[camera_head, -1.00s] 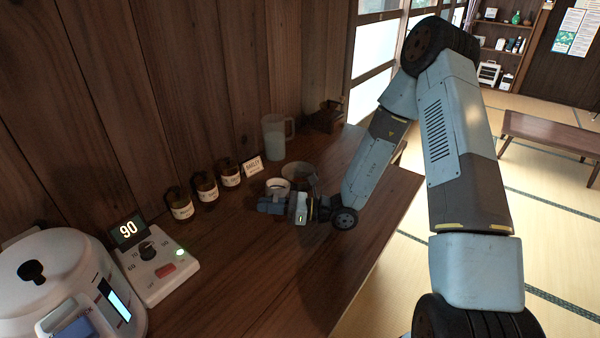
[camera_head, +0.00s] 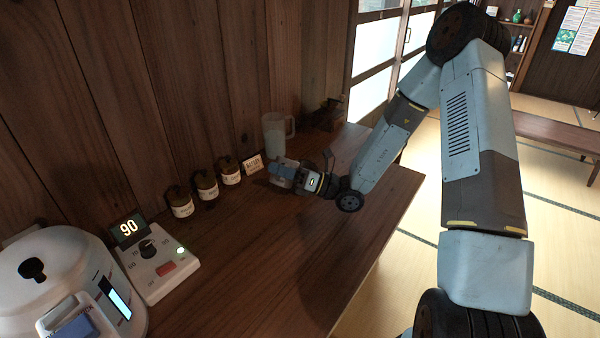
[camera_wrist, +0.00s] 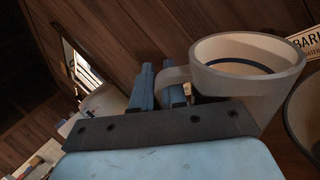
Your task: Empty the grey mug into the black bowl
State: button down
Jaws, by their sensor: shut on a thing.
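The light grey mug (camera_wrist: 236,82) is large in the wrist view, with its open mouth showing and a dark ring inside; I cannot tell what it holds. My gripper (camera_wrist: 160,88) is shut on the mug's handle, with its blue fingers on either side. In the head view the bowl is mostly hidden behind my gripper.
Several dark labelled jars (camera_head: 206,187) and a small sign (camera_head: 252,164) line the wall. A control box (camera_head: 157,268) and a white cooker (camera_head: 60,285) are at left. The front of the wooden counter (camera_head: 270,265) is clear.

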aim_at(288, 161)
jog(key=shift+w+d+r+m, duration=0.15)
jog(key=shift+w+r+m, duration=0.1)
jog(key=shift+r+m, duration=0.25)
jog(key=shift+w+d+r+m+t, duration=0.1)
jog(key=shift+w+r+m+t, duration=0.05)
jog(key=shift+m+t, duration=0.25)
jog(key=shift+w+d+m+t+y+p, duration=0.2)
jog(key=shift+m+t+p, duration=0.25)
jog(key=shift+m, duration=0.2)
jog(key=shift+w+d+m+t+y+p, duration=0.15)
jog(key=shift+m+t+p, duration=0.15)
jog(key=shift+m+t, duration=0.25)
jog(key=shift+w+d+r+m+t, duration=0.1)
jog(key=shift+w+r+m+t, duration=0.15)
jog(key=shift+m, duration=0.45)
jog(key=shift+w+d+r+m+t, duration=0.15)
jog(key=shift+r+m+t, duration=0.1)
jog(key=shift+m, duration=0.45)
jog(key=shift+w+d+f+m+t+p, duration=0.15)
jog(key=shift+w+m+t+p, duration=0.1)
jog(key=shift+m+t, duration=0.35)
jog(key=shift+w+d+f+m+t+p, duration=0.1)
jog(key=shift+w+m+t+p, duration=0.25)
jog(key=shift+m, duration=0.35)
jog(key=shift+d+m, duration=0.1)
jog(key=shift+m, duration=0.2)
jog(key=shift+w+d+r+m+t, duration=0.15)
jog(key=shift+w+m+t, duration=0.2)
jog(key=shift+t, duration=0.1)
